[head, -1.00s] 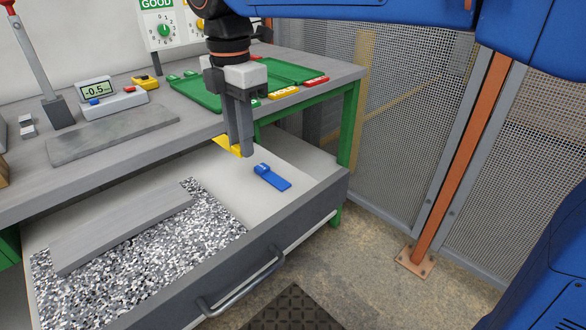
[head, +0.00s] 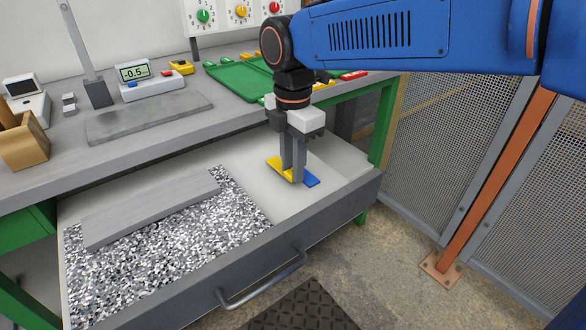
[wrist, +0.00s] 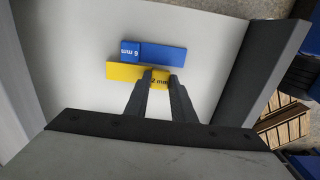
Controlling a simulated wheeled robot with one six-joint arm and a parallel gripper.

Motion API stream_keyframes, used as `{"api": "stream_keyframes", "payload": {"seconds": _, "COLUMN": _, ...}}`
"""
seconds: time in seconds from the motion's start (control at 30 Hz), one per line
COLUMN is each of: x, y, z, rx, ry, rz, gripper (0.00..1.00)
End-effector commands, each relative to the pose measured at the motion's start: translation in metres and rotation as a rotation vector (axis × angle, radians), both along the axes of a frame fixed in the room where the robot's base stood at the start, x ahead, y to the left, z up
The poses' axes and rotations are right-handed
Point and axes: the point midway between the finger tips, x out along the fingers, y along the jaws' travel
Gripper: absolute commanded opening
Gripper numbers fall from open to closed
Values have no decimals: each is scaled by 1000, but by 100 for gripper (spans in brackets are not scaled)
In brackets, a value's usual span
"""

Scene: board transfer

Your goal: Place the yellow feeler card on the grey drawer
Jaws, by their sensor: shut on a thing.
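The yellow feeler card (head: 275,164) is between the fingers of my gripper (head: 293,179), low over the pale floor of the open grey drawer (head: 330,209). In the wrist view the yellow card (wrist: 124,71), marked "2 mm", sits between my fingertips (wrist: 160,80), shut on it. A blue card (head: 311,181) marked "6 mm" lies on the drawer floor right beside it; it also shows in the wrist view (wrist: 165,53). I cannot tell whether the yellow card touches the drawer floor.
A speckled sheet (head: 190,249) with a grey bar (head: 150,208) on it fills the drawer's left part. The bench top (head: 60,155) overhangs the drawer's back. A mesh fence (head: 440,150) with an orange post (head: 490,190) stands at right.

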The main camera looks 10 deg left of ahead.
Motion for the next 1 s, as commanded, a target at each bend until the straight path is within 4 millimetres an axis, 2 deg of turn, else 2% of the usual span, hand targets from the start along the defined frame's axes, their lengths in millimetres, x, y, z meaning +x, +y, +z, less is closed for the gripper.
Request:
{"api": "stream_keyframes", "payload": {"seconds": 0.1, "x": 0, "y": 0, "z": -13, "rx": -1, "ry": 1, "rz": 0, "gripper": 1}}
{"api": "stream_keyframes", "payload": {"seconds": 0.47, "x": 0, "y": 0, "z": -16, "rx": -1, "ry": 1, "rz": 0, "gripper": 1}}
{"api": "stream_keyframes", "payload": {"seconds": 0.5, "x": 0, "y": 0, "z": -16, "rx": -1, "ry": 1, "rz": 0, "gripper": 25}}
{"api": "stream_keyframes", "payload": {"seconds": 0.57, "x": 0, "y": 0, "z": -16, "rx": 0, "ry": 0, "rz": 0, "gripper": 39}}
{"api": "stream_keyframes", "payload": {"seconds": 0.87, "x": 0, "y": 0, "z": -16, "rx": 0, "ry": 0, "rz": 0, "gripper": 41}}
{"api": "stream_keyframes", "payload": {"seconds": 1.0, "x": 0, "y": 0, "z": -8, "rx": 1, "ry": -1, "rz": 0, "gripper": 41}}
